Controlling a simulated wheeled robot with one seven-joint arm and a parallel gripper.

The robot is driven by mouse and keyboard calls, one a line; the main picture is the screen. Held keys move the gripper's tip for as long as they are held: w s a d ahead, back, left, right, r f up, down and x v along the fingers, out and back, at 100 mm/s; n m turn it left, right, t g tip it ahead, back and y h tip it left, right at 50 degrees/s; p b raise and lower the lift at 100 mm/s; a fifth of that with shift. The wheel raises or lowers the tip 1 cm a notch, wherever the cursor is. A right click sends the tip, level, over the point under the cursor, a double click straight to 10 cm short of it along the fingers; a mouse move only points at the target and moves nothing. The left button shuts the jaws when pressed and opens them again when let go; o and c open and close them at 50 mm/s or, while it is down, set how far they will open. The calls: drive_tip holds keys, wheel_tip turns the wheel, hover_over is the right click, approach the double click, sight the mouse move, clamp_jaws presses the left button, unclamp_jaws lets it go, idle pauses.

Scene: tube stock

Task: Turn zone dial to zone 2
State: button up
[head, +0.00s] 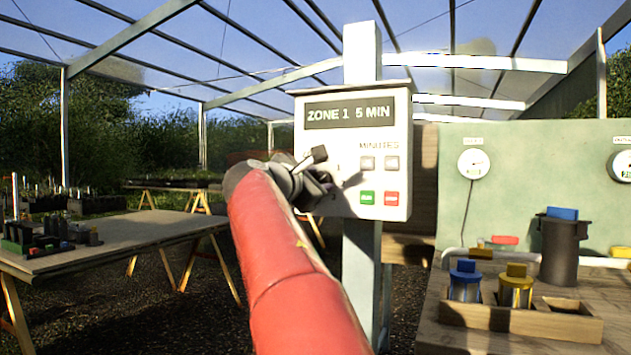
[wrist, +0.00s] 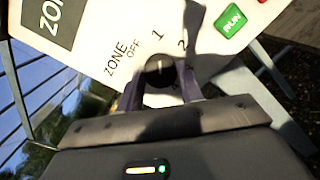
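The control box (head: 354,150) is a white panel on a post, and its display (head: 347,113) reads "ZONE 1 5 MIN". The zone dial (wrist: 159,72) is a dark round knob in the wrist view, with the labels OFF, 1 and 2 around it. A light mark on the knob points up, toward the 1. My gripper (wrist: 160,82) has one finger on each side of the dial, close to it. I cannot tell whether the fingers press on it. In the head view my gripper (head: 318,178) is at the lower left of the panel and hides the dial.
A green RUN button (wrist: 234,20) is right of the dial, and a red button (head: 391,198) is beside it on the panel. A wooden bench (head: 470,335) with canisters stands at the right. A table (head: 120,235) with small items stands at the left.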

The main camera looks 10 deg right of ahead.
drive_tip(key=shift+c, duration=0.6)
drive_tip(key=shift+m, duration=0.4)
drive_tip(key=m, duration=0.3)
drive_tip(key=shift+d+m+b, duration=0.1)
drive_tip(key=shift+m+b, duration=0.2)
drive_tip(key=shift+m, duration=0.1)
drive_tip(key=m, duration=0.4)
drive_tip(key=shift+m+y+b, duration=0.3)
drive_tip(key=shift+b, duration=0.1)
drive_tip(key=shift+m, duration=0.3)
drive_tip(key=shift+f, duration=0.1)
drive_tip(key=o, duration=1)
